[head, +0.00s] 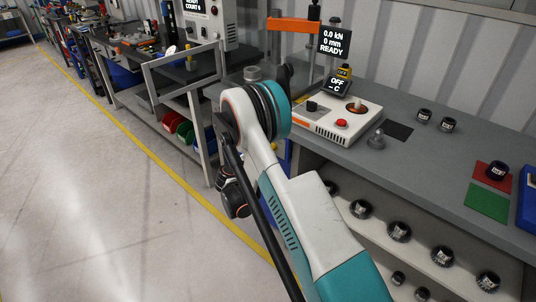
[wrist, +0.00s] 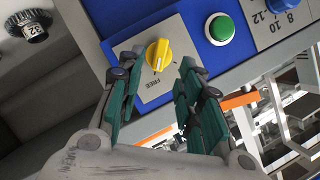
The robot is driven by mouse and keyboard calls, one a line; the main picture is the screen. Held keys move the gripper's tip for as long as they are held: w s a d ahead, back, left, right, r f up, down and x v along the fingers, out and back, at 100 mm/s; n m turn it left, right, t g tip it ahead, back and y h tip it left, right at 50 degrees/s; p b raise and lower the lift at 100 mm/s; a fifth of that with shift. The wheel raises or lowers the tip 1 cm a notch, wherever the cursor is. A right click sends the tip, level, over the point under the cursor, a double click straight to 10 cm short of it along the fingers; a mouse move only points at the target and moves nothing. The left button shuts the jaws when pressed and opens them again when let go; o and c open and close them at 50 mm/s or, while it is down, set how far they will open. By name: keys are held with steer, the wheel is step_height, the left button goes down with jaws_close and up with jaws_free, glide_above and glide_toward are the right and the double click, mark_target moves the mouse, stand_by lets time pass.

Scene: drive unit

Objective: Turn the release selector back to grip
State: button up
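The release selector is a yellow knob (wrist: 158,54) on a grey plate set in a blue panel (wrist: 190,18) in the wrist view. The word FREE shows on the plate just below the knob, and the knob's light mark seems to point toward it. Any other label is hidden or out of view. My gripper (wrist: 160,66) is open, with one green-padded finger on each side of the knob. A gap shows between the knob and each finger; I cannot tell how far the tips are from the plate. In the head view my arm hides the gripper and the selector.
A green button (wrist: 220,29) sits right of the knob in the wrist view, near a numbered grey plate with a blue knob (wrist: 280,4). A die marked 32 (wrist: 28,26) is at upper left. The head view shows a bench (head: 430,152) with a white control box (head: 338,115).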

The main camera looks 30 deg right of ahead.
steer(key=b+x, duration=0.1)
steer(key=x, duration=0.5)
steer(key=shift+b, duration=0.3)
steer(key=shift+d, duration=0.1)
jaws_close()
